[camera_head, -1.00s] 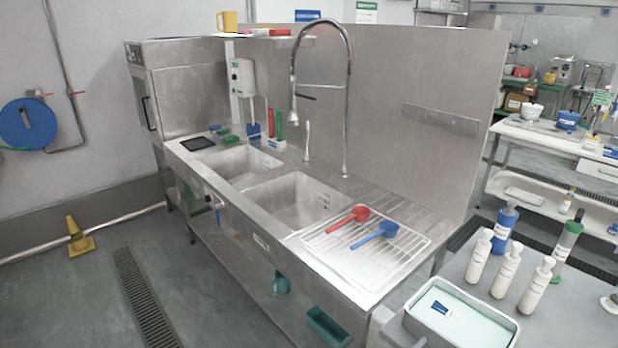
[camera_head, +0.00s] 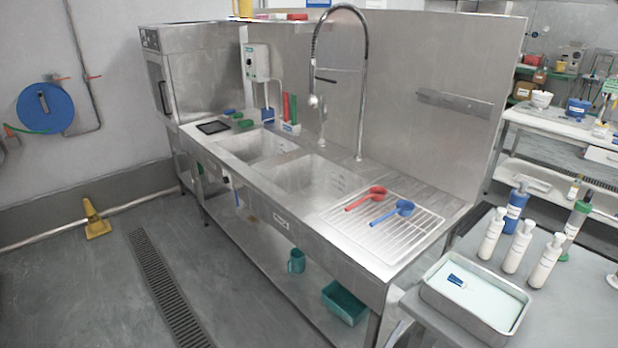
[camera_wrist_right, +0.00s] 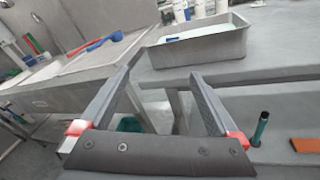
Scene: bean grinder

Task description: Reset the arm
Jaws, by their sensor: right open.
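My right gripper (camera_wrist_right: 158,100) shows in the right wrist view. Its two dark fingers with red bases are spread apart, with nothing between them. It points toward the gap between the steel sink counter and the grey table. Neither gripper nor arm shows in the head view. My left gripper is in no view.
A steel sink counter (camera_head: 290,205) with a rack (camera_head: 360,232) holding red (camera_head: 365,198) and blue scoops (camera_head: 392,212) fills the middle. A grey table (camera_head: 560,290) at right carries a liquid-filled tray (camera_head: 428,290) and several bottles. Floor at left is open, with a yellow cone (camera_head: 95,220).

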